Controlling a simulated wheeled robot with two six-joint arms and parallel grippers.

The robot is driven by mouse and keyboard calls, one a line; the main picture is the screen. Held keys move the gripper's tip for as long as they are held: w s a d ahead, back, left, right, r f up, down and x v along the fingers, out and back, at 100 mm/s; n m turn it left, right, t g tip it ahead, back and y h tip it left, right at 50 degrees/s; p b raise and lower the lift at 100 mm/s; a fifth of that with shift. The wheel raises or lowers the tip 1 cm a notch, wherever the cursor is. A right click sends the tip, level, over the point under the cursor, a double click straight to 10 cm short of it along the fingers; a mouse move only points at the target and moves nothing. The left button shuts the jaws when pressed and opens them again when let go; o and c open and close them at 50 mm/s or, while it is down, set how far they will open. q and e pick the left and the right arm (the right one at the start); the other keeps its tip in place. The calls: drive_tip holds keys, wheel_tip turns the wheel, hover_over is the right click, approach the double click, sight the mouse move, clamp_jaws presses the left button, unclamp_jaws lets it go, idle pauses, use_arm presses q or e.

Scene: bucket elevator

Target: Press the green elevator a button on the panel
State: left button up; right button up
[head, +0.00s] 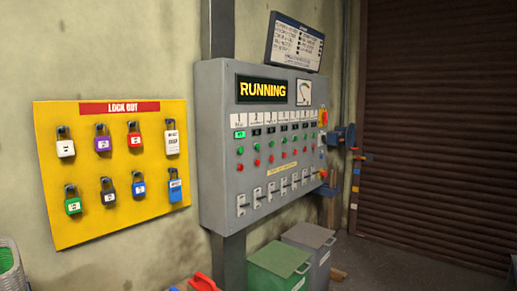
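The grey control panel (215,190) is mounted on the wall in the middle of the head view, seen at an angle. A row of green buttons (240,150) crosses it, with a row of red buttons (240,168) below. The labels above the columns are too small to read. The leftmost column has a small lit green indicator (239,134) above its green button. The display (262,90) reads RUNNING. Neither of my grippers is in view.
A yellow LOCK OUT board (85,222) with several padlocks hangs left of the panel. A green bin (272,272) and a grey bin (308,237) stand below the panel. A red object (203,282) shows at the bottom edge. A brown shutter (435,130) fills the right side.

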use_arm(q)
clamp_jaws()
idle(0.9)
